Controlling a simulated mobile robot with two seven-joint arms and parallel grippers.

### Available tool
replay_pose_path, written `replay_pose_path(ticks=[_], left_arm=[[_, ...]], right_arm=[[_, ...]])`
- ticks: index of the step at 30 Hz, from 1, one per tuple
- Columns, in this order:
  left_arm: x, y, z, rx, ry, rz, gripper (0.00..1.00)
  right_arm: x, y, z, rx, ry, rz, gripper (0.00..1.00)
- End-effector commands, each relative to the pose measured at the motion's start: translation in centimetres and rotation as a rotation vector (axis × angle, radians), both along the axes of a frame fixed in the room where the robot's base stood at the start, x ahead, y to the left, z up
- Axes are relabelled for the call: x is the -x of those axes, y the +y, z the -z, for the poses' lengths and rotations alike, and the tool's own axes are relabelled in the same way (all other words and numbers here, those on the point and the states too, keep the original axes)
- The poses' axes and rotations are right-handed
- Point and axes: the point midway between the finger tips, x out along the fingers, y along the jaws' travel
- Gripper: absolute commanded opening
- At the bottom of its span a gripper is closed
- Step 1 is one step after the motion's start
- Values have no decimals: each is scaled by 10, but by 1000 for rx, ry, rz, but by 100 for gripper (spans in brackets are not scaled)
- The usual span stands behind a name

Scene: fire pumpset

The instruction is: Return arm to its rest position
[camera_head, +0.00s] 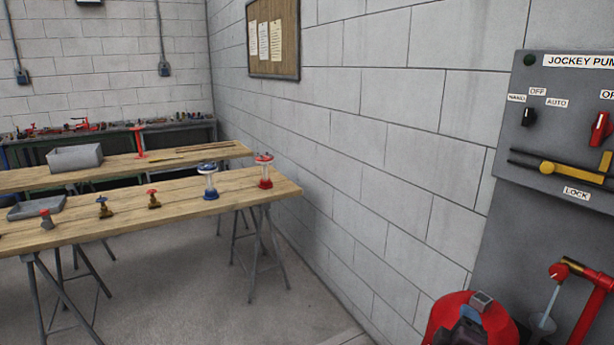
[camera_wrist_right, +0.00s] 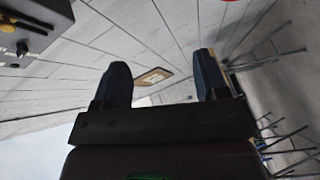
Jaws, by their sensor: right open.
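My right gripper (camera_wrist_right: 164,80) shows in the right wrist view with its two dark fingers spread wide apart. No thing is between the fingers, and the block wall and a framed notice board lie far beyond them. Most of the right arm is out of the picture. My left gripper and arm are not in view.
A grey jockey pump panel (camera_head: 550,130) with knobs and a yellow lever stands at right, with red pipework (camera_head: 590,318) below. A wooden trestle table (camera_head: 130,223) bearing valves stands at left. The floor (camera_head: 195,290) between is open.

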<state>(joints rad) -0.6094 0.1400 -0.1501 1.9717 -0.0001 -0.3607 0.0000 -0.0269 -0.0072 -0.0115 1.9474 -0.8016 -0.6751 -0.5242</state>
Motion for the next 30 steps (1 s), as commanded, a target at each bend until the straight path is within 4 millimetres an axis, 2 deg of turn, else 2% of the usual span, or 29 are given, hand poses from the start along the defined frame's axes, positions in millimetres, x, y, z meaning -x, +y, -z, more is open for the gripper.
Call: replay_pose_path(ticks=[1, 5, 8, 13, 18, 21, 25, 30], left_arm=[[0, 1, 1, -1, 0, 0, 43], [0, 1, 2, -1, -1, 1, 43], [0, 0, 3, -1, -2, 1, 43], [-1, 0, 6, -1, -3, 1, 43], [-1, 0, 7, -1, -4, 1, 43], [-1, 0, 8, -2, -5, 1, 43], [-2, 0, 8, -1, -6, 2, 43], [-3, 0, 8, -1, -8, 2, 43]], right_arm=[[5, 7, 13, -122, -33, -42, 67], [25, 25, 46, -462, -102, -125, 67], [49, 37, 74, -720, -124, -156, 67], [113, 48, 130, -1084, -95, -135, 67], [179, 45, 178, -1164, 10, -64, 67], [206, 41, 195, -1156, 55, -28, 67], [223, 37, 205, -1152, 81, -2, 67], [227, 36, 207, -1151, 86, 4, 67]])
